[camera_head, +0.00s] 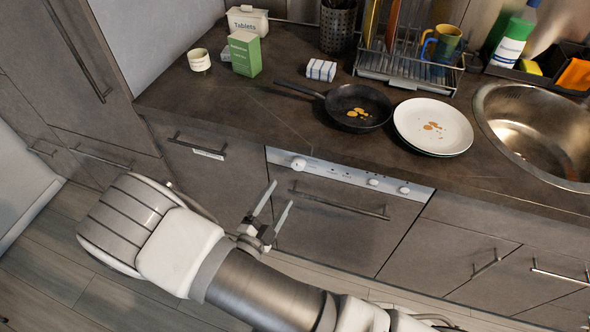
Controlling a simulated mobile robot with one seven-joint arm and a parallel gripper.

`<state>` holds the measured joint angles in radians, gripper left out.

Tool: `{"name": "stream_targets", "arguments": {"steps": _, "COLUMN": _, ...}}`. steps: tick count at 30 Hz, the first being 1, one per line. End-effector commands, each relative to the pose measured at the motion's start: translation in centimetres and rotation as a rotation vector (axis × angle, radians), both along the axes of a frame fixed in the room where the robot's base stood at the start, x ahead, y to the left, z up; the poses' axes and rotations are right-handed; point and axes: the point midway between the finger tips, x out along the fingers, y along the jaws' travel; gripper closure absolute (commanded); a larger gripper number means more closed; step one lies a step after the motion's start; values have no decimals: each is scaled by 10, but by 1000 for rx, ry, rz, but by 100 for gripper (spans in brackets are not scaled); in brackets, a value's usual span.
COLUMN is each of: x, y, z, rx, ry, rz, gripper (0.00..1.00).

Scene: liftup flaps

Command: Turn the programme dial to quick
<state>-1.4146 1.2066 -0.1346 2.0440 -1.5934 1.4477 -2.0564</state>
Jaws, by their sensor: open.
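The dishwasher's white control panel (340,177) runs along the top of its dark door, under the worktop edge. A round white programme dial (298,164) sits near the panel's left end. Its markings and pointer are too small to read. My gripper (281,194) is open and empty, with its two thin grey fingers pointing up towards the panel. In the picture it is below and left of the dial, and it appears apart from it.
A long bar handle (338,205) crosses the dishwasher door, right of my gripper. Smaller round controls (373,182) sit on the panel's right part. A dirty frying pan (358,107) and plate (433,126) rest on the worktop above. A drawer handle (196,146) is at left.

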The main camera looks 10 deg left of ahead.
Motion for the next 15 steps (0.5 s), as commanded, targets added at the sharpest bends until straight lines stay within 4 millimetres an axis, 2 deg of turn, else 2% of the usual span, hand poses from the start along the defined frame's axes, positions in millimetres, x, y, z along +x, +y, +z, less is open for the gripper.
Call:
{"name": "stream_targets", "arguments": {"steps": 3, "x": 27, "y": -6, "z": -1, "rx": 1, "ry": -1, "rz": -4, "gripper": 24}}
{"name": "stream_targets", "arguments": {"steps": 9, "x": 66, "y": -14, "z": -1, "rx": 2, "ry": 0, "rz": -4, "gripper": 24}}
{"name": "stream_targets", "arguments": {"steps": 15, "x": 90, "y": -18, "z": 0, "rx": 3, "ry": -1, "rz": -2, "gripper": 24}}
